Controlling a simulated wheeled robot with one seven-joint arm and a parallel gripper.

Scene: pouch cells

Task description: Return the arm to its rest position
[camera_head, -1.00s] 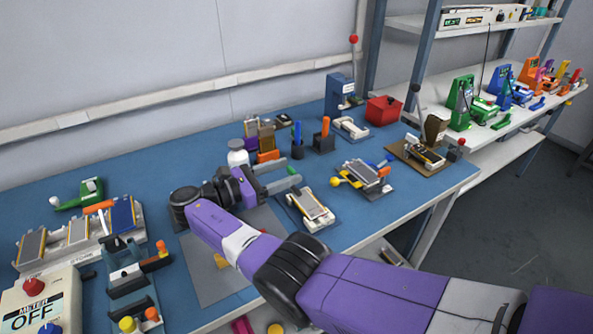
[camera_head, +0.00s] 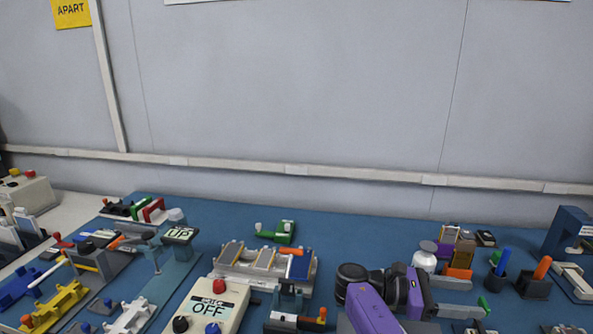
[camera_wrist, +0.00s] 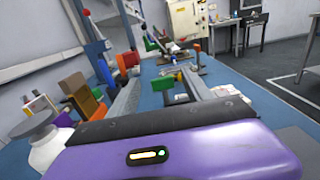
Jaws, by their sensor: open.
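My gripper (camera_head: 472,297) is at the end of my purple arm, low over the blue bench in the head view, pointing right. Its two grey fingers are apart, with nothing seen held between them. In the wrist view the open fingers (camera_wrist: 162,88) reach forward over the bench. A white bottle (camera_head: 425,257) stands just behind the hand. It also shows in the wrist view at the left (camera_wrist: 42,145). Most of my arm is cut off by the bottom edge of the head view.
The blue bench (camera_head: 350,233) is crowded. A meter box reading OFF (camera_head: 212,305) and a grey fixture (camera_head: 238,275) stand left of my arm. Pen holders (camera_head: 533,285) and a blue press (camera_head: 566,230) stand right. A wall (camera_head: 300,90) closes the back.

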